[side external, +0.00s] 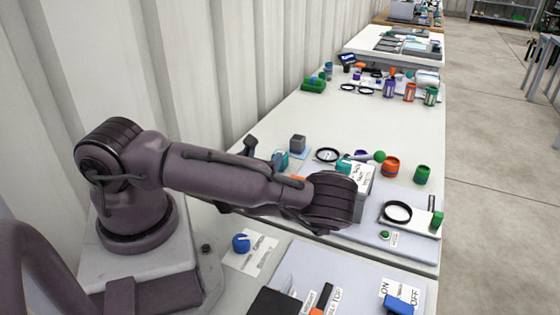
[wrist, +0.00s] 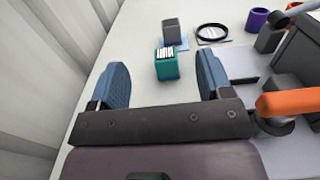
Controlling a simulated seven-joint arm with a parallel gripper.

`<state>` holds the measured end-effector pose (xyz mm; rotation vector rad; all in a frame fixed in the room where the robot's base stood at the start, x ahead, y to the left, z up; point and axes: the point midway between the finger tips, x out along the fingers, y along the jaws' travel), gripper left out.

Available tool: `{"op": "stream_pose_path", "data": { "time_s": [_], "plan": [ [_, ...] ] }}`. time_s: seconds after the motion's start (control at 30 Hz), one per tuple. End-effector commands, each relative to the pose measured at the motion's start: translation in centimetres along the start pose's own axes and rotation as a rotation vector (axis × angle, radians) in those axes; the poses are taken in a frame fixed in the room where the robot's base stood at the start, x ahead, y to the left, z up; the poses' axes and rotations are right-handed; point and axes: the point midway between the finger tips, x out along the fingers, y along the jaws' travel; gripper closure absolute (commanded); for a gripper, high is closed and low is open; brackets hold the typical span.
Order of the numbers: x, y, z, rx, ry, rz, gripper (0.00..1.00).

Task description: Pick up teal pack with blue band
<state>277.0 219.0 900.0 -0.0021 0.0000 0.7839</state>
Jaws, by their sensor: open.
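A small teal pack (wrist: 167,68) with a dark and white striped top stands on the white table in the wrist view. I cannot clearly make out a blue band on it. In the side external view a teal piece (side external: 281,160) shows behind my arm, partly hidden by it. My gripper (wrist: 163,72) is open in the wrist view, with its two blue fingers wide apart. The pack appears between the fingertips in the picture, nearer the right finger, with clear gaps to both. I cannot tell how far ahead it is. My arm mostly hides the gripper in the side external view.
A grey block (wrist: 173,31) on a blue mat stands just behind the pack. A black ring (wrist: 212,32) and purple cup (wrist: 257,19) are to its right. An orange part (wrist: 290,102) and a grey box lie right of my fingers. White table is clear at left.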

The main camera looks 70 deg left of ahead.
Motion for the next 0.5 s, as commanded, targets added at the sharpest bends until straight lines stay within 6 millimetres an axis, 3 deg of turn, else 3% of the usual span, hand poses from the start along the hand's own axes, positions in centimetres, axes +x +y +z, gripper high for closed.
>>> {"op": "stream_pose_path", "data": {
  "time_s": [0.23,0.5],
  "plan": [
    [0.0,0.1,-5.4,0.001,0.002,0.0,0.28],
    [2.6,0.1,-5.1,0.001,-0.001,0.004,0.28]
  ]
}}
